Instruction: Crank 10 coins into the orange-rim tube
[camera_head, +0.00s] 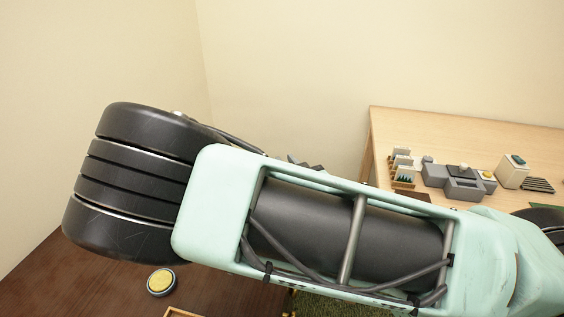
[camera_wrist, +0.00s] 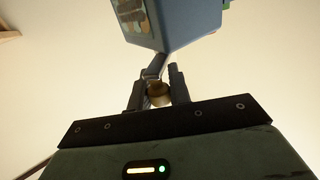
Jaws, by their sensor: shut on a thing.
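In the wrist view, my gripper (camera_wrist: 158,88) is shut on a small brass-coloured knob (camera_wrist: 159,97), which sits between its two dark fingers. A blue box (camera_wrist: 190,22) is just beyond the fingertips, with a window (camera_wrist: 132,15) showing brown and tan round shapes that look like coins. A grey bar runs from the knob area up towards the box; its join to either is hard to make out. No orange-rim tube can be made out in either view. In the head view, my arm covers the middle, and the gripper and blue box are hidden.
A light wooden table (camera_head: 440,122) at the right holds grey devices (camera_head: 459,181), small white-and-green racks (camera_head: 403,168) and a pale box (camera_head: 511,172). A yellow round object (camera_head: 160,281) lies on a dark brown surface (camera_head: 90,290) at lower left. Bare walls stand behind.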

